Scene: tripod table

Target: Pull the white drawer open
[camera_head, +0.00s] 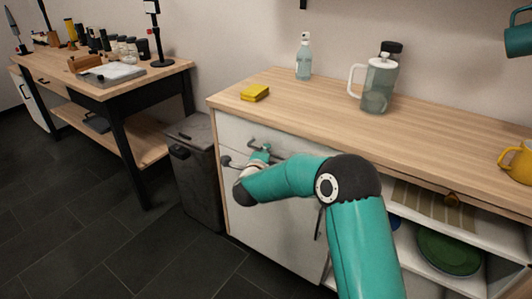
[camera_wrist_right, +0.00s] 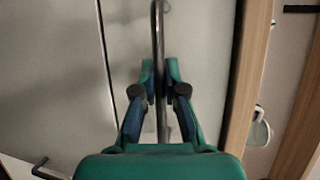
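The white drawer (camera_head: 235,130) is at the top left of the cabinet, just under the wooden worktop. It looks flush with the cabinet. Its dark bar handle (camera_head: 278,153) runs along the front and is partly hidden by my right arm. My right gripper (camera_head: 261,150) is at this handle. In the right wrist view the drawer front (camera_wrist_right: 200,40) fills the middle, and the bar handle (camera_wrist_right: 158,25) passes between the two fingers of my right gripper (camera_wrist_right: 160,75). The fingers look closed around the bar. My left gripper is not in view.
A dark bin (camera_head: 195,165) stands left of the cabinet. Open shelves with a green plate (camera_head: 448,252) are at right.

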